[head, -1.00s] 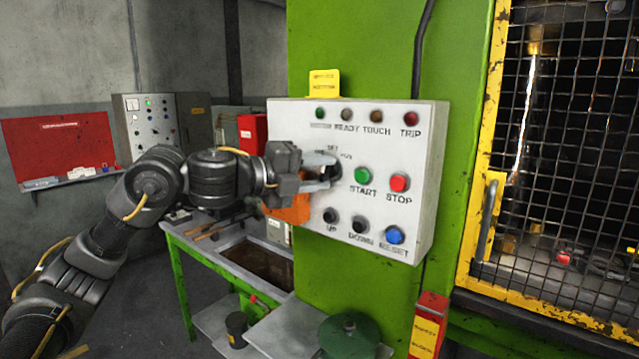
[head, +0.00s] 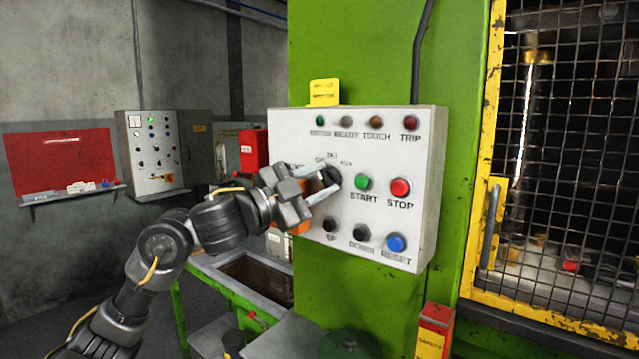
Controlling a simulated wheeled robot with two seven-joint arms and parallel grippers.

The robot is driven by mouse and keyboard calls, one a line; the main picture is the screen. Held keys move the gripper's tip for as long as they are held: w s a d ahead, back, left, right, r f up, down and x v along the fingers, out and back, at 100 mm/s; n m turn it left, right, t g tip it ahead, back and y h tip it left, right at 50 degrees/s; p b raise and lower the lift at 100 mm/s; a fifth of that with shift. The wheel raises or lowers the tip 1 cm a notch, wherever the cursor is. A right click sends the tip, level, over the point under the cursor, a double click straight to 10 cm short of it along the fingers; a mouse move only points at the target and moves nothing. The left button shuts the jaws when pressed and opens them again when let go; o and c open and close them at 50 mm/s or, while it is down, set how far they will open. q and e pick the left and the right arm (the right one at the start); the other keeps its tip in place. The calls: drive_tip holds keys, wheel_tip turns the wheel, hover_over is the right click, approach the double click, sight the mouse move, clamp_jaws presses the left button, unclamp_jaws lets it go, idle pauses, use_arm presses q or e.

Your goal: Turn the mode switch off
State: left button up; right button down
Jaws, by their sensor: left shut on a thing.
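The mode switch (head: 333,176) is a black rotary knob on the white control panel (head: 290,130), left of the green START button (head: 362,182). Small lettering surrounds it, with SET above; the knob's exact pointing direction is hard to read. My left gripper (head: 326,185) is shut on the knob, one finger at its upper left and one at its lower right side. The gripper comes from the lower left and is rolled over at a slant. My right gripper is not in view.
The red STOP button (head: 401,188) is right of START. Black UP (head: 330,224) and DOWN (head: 361,232) buttons and a blue RESET button (head: 396,243) sit close below the gripper. A yellow-framed mesh guard (head: 560,150) stands to the right.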

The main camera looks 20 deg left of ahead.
use_arm(q)
drive_tip(key=shift+n+t, duration=0.5)
drive_tip(key=shift+n, duration=0.5)
drive_tip(key=shift+f, duration=0.1)
drive_tip(key=o, duration=1)
drive_tip(key=b+v, duration=0.2)
drive_tip(key=v, duration=0.8)
drive_tip(key=shift+s+a, duration=0.2)
drive_tip(key=shift+s, duration=0.2)
